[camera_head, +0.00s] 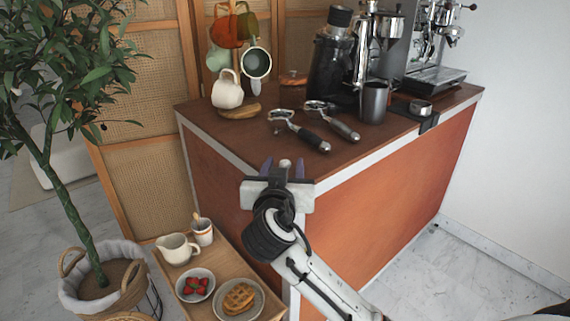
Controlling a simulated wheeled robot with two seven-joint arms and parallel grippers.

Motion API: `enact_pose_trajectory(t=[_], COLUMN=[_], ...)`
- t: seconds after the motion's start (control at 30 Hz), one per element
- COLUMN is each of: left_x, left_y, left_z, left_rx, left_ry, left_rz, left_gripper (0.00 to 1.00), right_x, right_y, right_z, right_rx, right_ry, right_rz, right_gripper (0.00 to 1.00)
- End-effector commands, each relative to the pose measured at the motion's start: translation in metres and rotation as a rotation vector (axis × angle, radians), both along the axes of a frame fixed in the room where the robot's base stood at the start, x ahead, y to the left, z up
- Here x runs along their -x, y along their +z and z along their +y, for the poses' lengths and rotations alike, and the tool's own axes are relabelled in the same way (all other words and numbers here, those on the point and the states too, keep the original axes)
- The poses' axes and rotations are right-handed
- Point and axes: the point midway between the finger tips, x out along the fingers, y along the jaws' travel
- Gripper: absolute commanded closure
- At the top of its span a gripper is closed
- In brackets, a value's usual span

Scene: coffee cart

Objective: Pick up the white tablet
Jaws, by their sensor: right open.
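A small round whitish thing (285,163), which looks like the white tablet, shows near the front edge of the brown counter top (226,139). My right gripper (283,168) is open, with one dark fingertip to each side of it in the picture. Whether the fingers touch it, and how far above the counter they are, I cannot tell. The gripper's body hides part of the cart's front edge. My left gripper is not in view.
Two portafilters (299,133) lie behind the gripper. A steel cup (374,101), a grinder (331,68) and a mug tree with mugs (227,90) stand farther back. A wooden tray table (217,258) with dishes and a potted plant (107,282) are at lower left.

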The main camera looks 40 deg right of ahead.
Motion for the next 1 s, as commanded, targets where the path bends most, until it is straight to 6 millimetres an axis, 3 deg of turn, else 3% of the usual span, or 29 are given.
enact_pose_trajectory(t=[0.13, 0.37, 0.77, 1.0], left_x=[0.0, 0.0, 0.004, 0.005], left_y=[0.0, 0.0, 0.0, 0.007], left_z=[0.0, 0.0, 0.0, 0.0], left_rx=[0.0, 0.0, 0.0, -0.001], left_ry=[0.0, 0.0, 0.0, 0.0], left_rz=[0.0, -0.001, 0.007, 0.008], left_gripper=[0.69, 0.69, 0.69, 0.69], right_x=[0.0, 0.0, 0.0, 0.0], right_y=[0.0, 0.0, 0.005, 0.048], right_z=[0.0, 0.0, 0.001, 0.001], right_rx=[0.0, -0.001, -0.002, -0.006], right_ry=[0.0, 0.0, 0.001, 0.001], right_rz=[0.0, 0.001, -0.001, -0.006], right_gripper=[0.61, 1.0, 1.0, 1.0])
